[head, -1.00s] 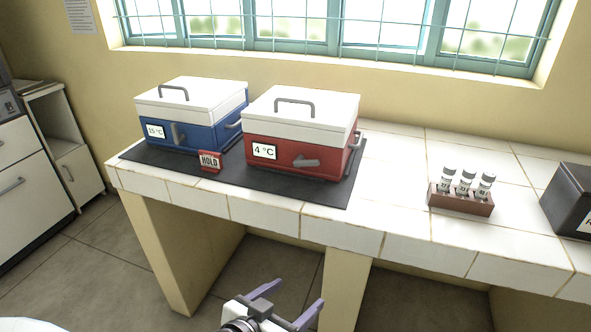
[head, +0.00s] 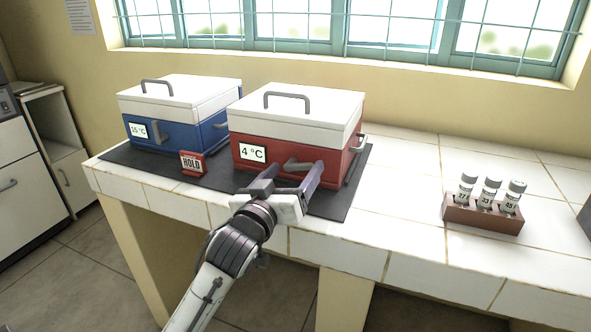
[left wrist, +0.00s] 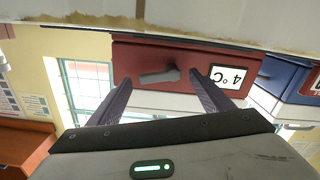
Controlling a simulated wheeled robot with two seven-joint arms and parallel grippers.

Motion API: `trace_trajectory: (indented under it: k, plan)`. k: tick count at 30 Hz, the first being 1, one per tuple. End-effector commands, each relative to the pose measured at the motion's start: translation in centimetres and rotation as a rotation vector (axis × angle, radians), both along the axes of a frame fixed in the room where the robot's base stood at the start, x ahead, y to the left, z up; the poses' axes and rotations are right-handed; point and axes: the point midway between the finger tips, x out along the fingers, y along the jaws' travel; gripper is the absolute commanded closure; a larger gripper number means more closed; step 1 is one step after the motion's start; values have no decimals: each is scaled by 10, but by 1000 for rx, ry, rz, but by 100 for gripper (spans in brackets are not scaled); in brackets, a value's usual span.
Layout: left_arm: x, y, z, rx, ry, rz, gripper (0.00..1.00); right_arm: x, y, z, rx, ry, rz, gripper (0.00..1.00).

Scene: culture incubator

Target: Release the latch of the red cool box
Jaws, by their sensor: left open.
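The red cool box (head: 285,145) stands on a dark mat with its white lid closed and a "4 °C" label on its front. Its grey latch handle (head: 298,165) lies roughly level, tilted slightly, on the front face. In the left wrist view, which is upside down, the latch (left wrist: 160,76) shows between my fingers. My left gripper (head: 290,176) is open and empty, just in front of the box's front face, fingers either side of the latch. I cannot tell if they touch anything. My right gripper is not in view.
A blue cool box (head: 170,125) stands to the left, with a red HOLD sign (head: 192,163) between the boxes on the black mat (head: 330,205). A brown rack (head: 483,214) of vials stands on the right. The white tiles between are clear.

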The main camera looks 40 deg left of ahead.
Motion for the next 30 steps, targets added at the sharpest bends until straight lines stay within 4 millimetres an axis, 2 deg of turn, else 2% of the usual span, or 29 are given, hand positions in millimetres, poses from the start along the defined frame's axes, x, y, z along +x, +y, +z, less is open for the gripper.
trace_trajectory:
  k: [4,13,21,25,30]
  plan:
    - [12,3,0,0,0,0,27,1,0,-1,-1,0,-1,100]
    - [14,3,0,0,1,0,27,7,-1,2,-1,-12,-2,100]
    - [14,3,0,0,1,0,68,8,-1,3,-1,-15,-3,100]
    - [14,3,1,48,15,-1,68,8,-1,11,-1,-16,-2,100]
    - [14,2,-3,219,57,-1,68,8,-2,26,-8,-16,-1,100]
